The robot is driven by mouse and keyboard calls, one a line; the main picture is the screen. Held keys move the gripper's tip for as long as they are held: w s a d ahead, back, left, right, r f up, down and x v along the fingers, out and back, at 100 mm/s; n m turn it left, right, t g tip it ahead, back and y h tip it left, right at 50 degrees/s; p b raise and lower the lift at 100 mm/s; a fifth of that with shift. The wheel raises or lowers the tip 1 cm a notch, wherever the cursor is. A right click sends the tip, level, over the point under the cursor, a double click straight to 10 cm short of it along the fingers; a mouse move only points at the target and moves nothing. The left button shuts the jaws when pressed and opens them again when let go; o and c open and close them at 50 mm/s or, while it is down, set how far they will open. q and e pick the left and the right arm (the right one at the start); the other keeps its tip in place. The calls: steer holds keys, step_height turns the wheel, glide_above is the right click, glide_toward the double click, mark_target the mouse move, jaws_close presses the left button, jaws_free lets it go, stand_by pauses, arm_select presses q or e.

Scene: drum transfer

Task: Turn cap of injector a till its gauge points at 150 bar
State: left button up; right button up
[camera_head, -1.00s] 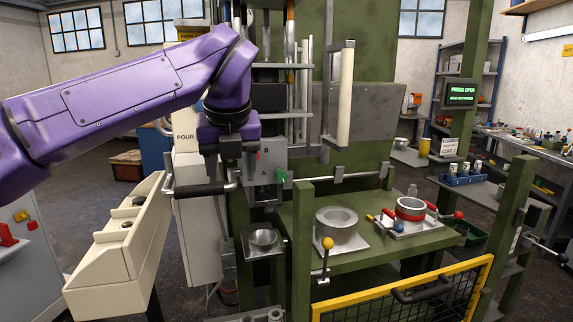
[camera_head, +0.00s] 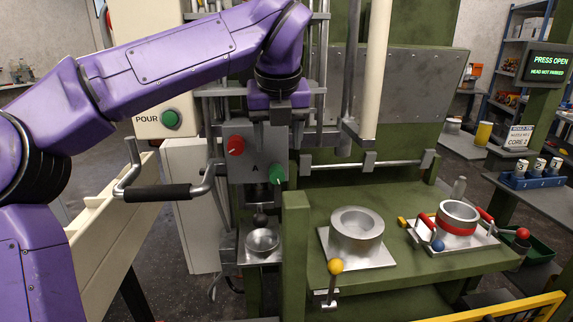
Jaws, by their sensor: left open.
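A grey box marked A (camera_head: 255,155) stands at the press, left of centre, with a red knob (camera_head: 236,146) and a green knob (camera_head: 277,175) on its face. My left gripper (camera_head: 279,140) hangs downward in front of the upper right part of this box, just above the green knob. It is open, and its fingers are dark and hard to make out. No cap or gauge of injector A can be made out; my gripper and forearm cover the area above the box. My right gripper is out of view.
A bent handle bar (camera_head: 157,193) stands out left of the box. Below are a small metal bowl (camera_head: 262,240) and a yellow-knobbed lever (camera_head: 335,267). A steel ring mould (camera_head: 357,229) and a red-banded pot (camera_head: 457,217) stand on the green bench (camera_head: 395,268). A green post (camera_head: 296,255) rises close by.

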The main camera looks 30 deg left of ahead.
mark_target(277, 170)
arm_select(q)
steer(key=f, duration=0.1)
steer(key=a+f, duration=0.1)
steer(key=f, duration=0.1)
steer(key=shift+f, duration=0.2)
steer(key=x, duration=0.2)
steer(key=w+x, duration=0.1)
steer(key=x, duration=0.2)
steer(key=shift+r, duration=0.1)
steer(key=shift+s, duration=0.15)
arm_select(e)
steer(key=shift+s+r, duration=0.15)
arm_select(q)
steer(key=c, duration=1)
steer(key=shift+c, duration=0.2)
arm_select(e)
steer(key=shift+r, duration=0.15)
